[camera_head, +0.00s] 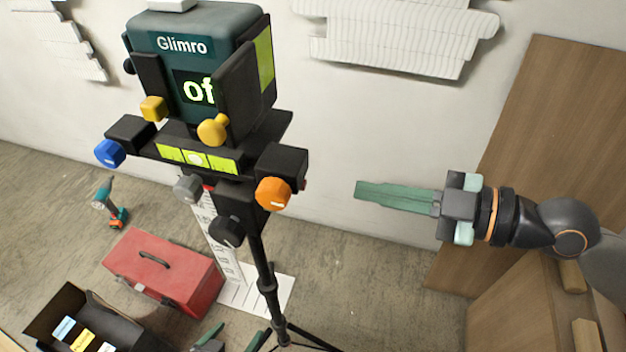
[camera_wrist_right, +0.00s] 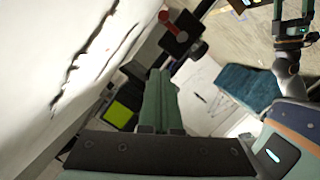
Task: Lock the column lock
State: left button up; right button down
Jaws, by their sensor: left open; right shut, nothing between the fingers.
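A dark teal device labelled "Glimro" (camera_head: 185,45) stands on a black tripod (camera_head: 262,265); its screen shows "of", partly covered. Its mount carries a blue knob (camera_head: 110,153), an orange knob (camera_head: 273,194), a grey knob (camera_head: 187,188), a black knob (camera_head: 226,232) and two yellow knobs (camera_head: 213,130). I cannot tell which is the column lock. My right gripper (camera_head: 360,190) is shut and empty, to the right of the orange knob and apart from it. It also shows in the right wrist view (camera_wrist_right: 160,76). My left gripper (camera_head: 232,340) is open at the bottom edge, below the mount, mostly out of frame.
A red toolbox (camera_head: 165,272) and an open black box (camera_head: 75,312) stand on the floor at the lower left. A cordless drill (camera_head: 110,204) is behind them. Wooden boards (camera_head: 550,130) lean at the right. The space between my right gripper and the tripod is clear.

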pick_arm(q)
jog(key=shift+s+a+r+y+p, duration=0.3)
jog(key=shift+a+r+p, duration=0.4)
jog(key=shift+p, duration=0.55)
pick_arm(e)
jog(key=w+a+f, duration=0.5)
jog(key=w+a, duration=0.1)
jog(key=a, duration=0.2)
jog(key=shift+w+f, duration=0.2)
